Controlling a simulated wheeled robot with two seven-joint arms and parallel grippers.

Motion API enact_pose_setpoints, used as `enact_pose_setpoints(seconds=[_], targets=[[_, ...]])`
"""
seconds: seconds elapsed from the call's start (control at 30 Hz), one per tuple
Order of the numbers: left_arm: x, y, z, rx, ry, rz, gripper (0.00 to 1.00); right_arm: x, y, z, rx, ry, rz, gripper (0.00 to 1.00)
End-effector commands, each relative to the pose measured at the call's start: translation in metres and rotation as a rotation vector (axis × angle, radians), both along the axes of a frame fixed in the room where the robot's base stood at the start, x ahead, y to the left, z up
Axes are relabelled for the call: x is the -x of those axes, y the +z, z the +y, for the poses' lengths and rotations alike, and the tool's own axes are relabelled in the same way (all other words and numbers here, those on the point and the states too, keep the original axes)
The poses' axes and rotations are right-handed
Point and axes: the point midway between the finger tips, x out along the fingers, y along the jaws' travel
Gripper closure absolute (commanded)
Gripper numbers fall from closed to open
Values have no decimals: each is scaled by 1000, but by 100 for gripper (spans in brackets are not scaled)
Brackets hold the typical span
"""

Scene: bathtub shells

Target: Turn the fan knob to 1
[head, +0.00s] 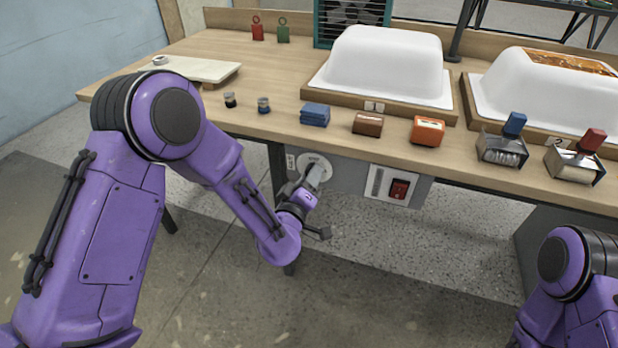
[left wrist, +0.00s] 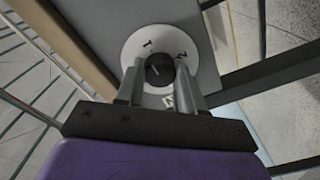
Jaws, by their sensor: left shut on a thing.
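The fan knob (left wrist: 160,66) is a small dark round knob on a white dial plate (left wrist: 132,49) in the left wrist view. The plate bears a 1, a 2 and another mark that I cannot read clearly. A short pale line shows on the knob, but I cannot tell for certain which mark it points to. In the head view the dial (head: 318,160) is on the grey panel under the table's front edge. My left gripper (head: 315,178) is shut on the knob, with one finger on each side. My right gripper is out of view.
The fan (head: 350,20) stands at the table's back. White tub shells (head: 385,65), small blocks and stamp-like tools occupy the wooden table (head: 275,130).

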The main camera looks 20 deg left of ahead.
Motion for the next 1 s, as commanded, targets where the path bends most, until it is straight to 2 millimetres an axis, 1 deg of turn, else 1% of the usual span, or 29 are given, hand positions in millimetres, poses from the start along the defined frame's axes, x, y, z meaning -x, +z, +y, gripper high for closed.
enact_pose_setpoints(seconds=[0.47, 0.5, 0.53, 0.57, 0.87, 0.97, 1.0], targets=[[0, -1, 0, -13, 0, 1, 93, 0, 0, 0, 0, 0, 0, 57], [0, -1, 0, -13, 0, 1, 53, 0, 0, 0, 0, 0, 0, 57], [0, -1, 0, -13, 0, 1, 43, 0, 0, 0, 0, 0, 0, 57], [0, -1, 0, -12, 0, 1, 37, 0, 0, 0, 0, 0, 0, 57], [2, -1, 0, -12, -1, 2, 37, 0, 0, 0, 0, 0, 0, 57], [14, -1, -1, -14, -3, 2, 37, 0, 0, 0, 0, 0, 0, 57], [22, -1, 0, -14, -3, 2, 37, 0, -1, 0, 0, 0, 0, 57]])
